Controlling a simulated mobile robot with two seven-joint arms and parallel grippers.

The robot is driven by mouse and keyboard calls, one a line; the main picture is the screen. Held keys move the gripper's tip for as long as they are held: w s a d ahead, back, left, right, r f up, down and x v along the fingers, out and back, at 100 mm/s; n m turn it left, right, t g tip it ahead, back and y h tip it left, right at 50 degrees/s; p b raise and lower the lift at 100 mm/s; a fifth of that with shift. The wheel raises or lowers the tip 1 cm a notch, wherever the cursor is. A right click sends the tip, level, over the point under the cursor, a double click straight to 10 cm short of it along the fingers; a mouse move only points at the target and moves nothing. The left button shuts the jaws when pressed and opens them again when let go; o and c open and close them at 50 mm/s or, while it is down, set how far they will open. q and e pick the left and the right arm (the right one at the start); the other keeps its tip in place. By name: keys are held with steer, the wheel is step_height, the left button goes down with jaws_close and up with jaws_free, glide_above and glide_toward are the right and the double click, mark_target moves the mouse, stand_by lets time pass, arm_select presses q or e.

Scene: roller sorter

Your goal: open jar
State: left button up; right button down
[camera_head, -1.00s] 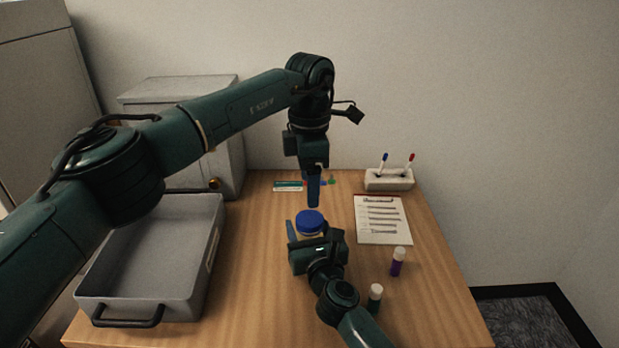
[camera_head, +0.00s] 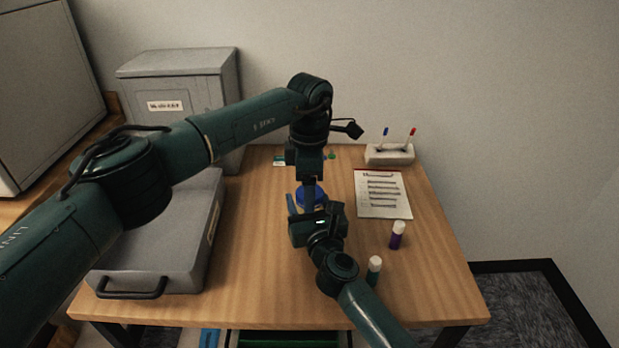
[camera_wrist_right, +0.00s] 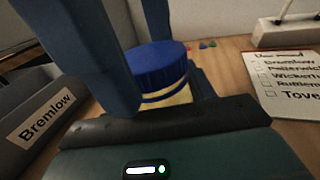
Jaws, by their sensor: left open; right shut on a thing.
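The jar has a blue lid, which shows in the wrist view (camera_wrist_right: 155,65) above a pale yellowish body (camera_wrist_right: 172,98). In the head view the blue lid (camera_head: 321,196) is mostly hidden behind my arms. My right gripper (camera_head: 305,206) is shut on the jar from the near side, and the jar looks upright on the table. My left gripper (camera_head: 309,196) points down from above at the lid, with its jaws open. Its blue fingers stand in front of and behind the lid in the wrist view. Whether they touch the lid is unclear.
A grey handled container (camera_head: 150,262) stands at the left of the wooden table (camera_head: 260,290). A checklist (camera_head: 383,194), a marker holder (camera_head: 389,154), a purple tube (camera_head: 397,235) and a green tube (camera_head: 374,268) are on the right. The front middle is clear.

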arm_select(q)
steer(key=c, duration=1)
steer(key=n, duration=0.9)
steer(key=shift+r+n, duration=0.1)
steer(key=shift+n, duration=0.2)
steer(key=n, duration=0.3)
steer(key=shift+r, duration=0.15)
steer(key=shift+r, duration=0.95)
